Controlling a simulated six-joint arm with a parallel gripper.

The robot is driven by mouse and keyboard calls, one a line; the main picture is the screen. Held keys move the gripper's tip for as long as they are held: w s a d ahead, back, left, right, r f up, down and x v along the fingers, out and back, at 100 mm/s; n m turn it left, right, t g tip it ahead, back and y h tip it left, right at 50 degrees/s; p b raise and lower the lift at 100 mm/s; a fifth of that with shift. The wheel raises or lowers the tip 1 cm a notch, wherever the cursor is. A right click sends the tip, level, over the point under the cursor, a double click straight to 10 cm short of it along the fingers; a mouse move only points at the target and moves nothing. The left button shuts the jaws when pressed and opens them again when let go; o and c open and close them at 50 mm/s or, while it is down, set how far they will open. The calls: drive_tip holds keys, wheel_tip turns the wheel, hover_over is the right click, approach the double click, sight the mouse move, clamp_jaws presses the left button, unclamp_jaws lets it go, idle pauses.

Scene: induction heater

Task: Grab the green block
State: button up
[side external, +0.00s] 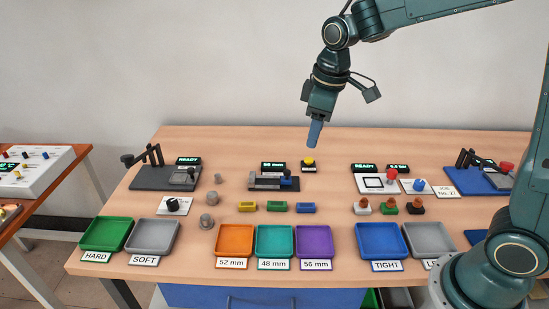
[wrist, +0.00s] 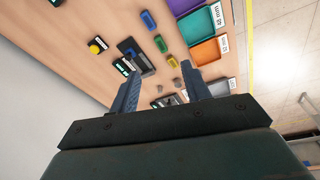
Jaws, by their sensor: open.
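The green block (side external: 277,206) lies on the table between a yellow block (side external: 247,206) and a blue block (side external: 305,208). In the wrist view the green block (wrist: 160,44) shows just beyond my fingertips, between the blue block (wrist: 148,20) and the yellow block (wrist: 172,62). My gripper (side external: 314,145) hangs well above the table, behind the row of blocks. In the wrist view my gripper (wrist: 160,72) has its two fingers spread apart with nothing between them.
A gauge fixture (side external: 273,182) and a yellow button (side external: 309,162) stand behind the blocks. Orange (side external: 234,256), teal (side external: 275,256) and purple (side external: 314,257) trays lie in front. Grey cylinders (side external: 207,221) stand left; small parts on coloured bases (side external: 388,206) stand right.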

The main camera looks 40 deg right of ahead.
drive_tip(key=w+a+f+n+g, duration=0.1)
drive_tip(key=w+f+n+g, duration=0.15)
drive_tip(key=w+f, duration=0.9)
hover_over(278, 204)
drive_tip(key=shift+n+t, duration=0.25)
drive_tip(key=shift+d+f, duration=0.15)
drive_tip(key=shift+f, duration=4.65)
drive_tip(key=shift+f, duration=2.6)
clamp_jaws()
